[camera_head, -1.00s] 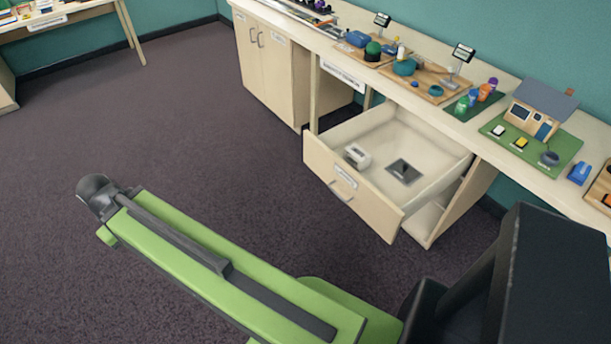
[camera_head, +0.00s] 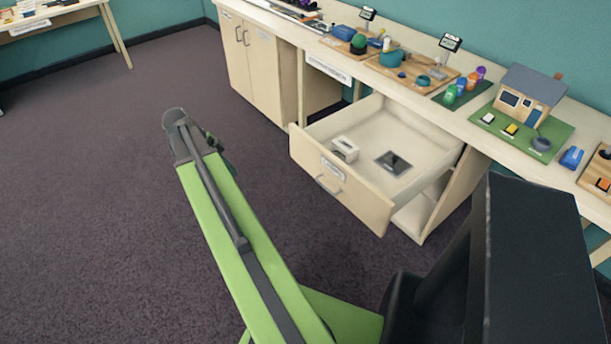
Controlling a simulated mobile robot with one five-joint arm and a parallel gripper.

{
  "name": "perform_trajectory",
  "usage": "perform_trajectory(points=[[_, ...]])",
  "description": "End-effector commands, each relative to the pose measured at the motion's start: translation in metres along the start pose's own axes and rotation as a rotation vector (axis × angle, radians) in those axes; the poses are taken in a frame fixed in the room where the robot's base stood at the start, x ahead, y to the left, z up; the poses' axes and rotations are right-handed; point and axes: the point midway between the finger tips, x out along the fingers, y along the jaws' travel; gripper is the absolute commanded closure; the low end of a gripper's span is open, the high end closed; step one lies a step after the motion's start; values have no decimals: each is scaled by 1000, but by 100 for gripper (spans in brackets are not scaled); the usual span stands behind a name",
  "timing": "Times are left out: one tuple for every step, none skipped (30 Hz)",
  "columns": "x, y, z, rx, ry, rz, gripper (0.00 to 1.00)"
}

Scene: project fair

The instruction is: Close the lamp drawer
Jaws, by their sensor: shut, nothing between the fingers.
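A pale wood drawer (camera_head: 335,182) is pulled well out of the counter in the camera_head view. Its front has a metal bar handle (camera_head: 327,187) and a small label too small to read. A white boxy item (camera_head: 345,149) and a dark flat square (camera_head: 393,162) lie inside it. My green arm reaches up from the bottom, left of the drawer front and apart from it in the picture. My gripper cannot be made out; the far end of the arm shows only dark joint parts, and what lies beneath is hidden.
The counter (camera_head: 440,108) above holds display boards, a model house (camera_head: 530,95) on a green mat and a blue item (camera_head: 571,157). A closed double-door cabinet (camera_head: 255,65) stands left of the drawer. Open carpet (camera_head: 90,200) lies in front and left. Another table (camera_head: 60,22) is far left.

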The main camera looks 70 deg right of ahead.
Motion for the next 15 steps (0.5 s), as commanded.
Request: perform_trajectory(points=[[26, -12, -37, 221, 42, 30, 100], [36, -15, -59, 355, 70, 43, 100], [48, -17, -84, 516, 105, 55, 100], [56, -18, -102, 623, 131, 61, 100], [62, -18, -118, 717, 154, 66, 100], [70, -17, -135, 823, 182, 70, 100], [74, -16, -145, 889, 199, 71, 100], [77, -15, -154, 942, 214, 71, 100], [80, -14, -162, 996, 227, 71, 100], [82, -14, -167, 1025, 236, 70, 100], [83, -13, -170, 1044, 241, 70, 100], [83, -13, -172, 1059, 245, 69, 100], [83, -12, -173, 1063, 246, 68, 100], [83, -12, -173, 1064, 247, 68, 100], [84, -12, -172, 1063, 246, 68, 100]])
